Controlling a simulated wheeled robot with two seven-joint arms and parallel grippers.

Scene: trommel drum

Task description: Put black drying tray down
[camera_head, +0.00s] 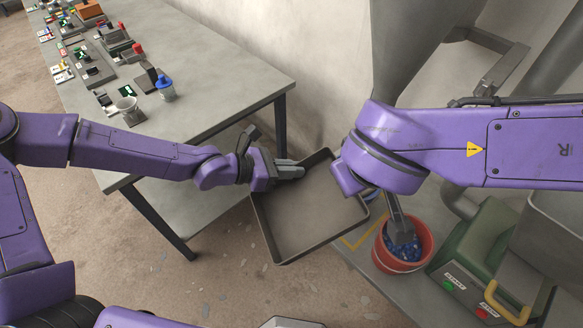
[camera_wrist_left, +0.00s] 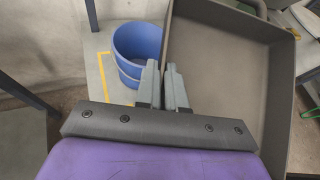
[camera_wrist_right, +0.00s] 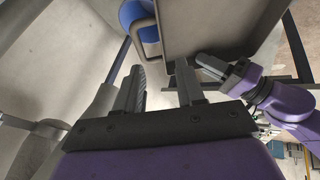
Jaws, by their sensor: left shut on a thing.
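The black drying tray (camera_head: 308,208) is a shallow, empty dark tray held in the air between the long table and the bench at right. My left gripper (camera_head: 297,170) is shut on its left rim; in the left wrist view the tray (camera_wrist_left: 222,65) is right of the fingers. My right gripper is hidden behind its own arm in the head view. In the right wrist view, my right gripper (camera_wrist_right: 160,82) has its fingers apart with nothing between them. The tray (camera_wrist_right: 215,25) and its handle are just beyond those fingers.
The long grey table (camera_head: 210,75) carries tools, blocks and a blue-lidded cup. The bench at right holds a red bucket (camera_head: 425,240) of blue pieces, a yellow floor mark and a green machine (camera_head: 480,250). A blue bucket (camera_wrist_left: 137,45) stands beside the tray in the left wrist view.

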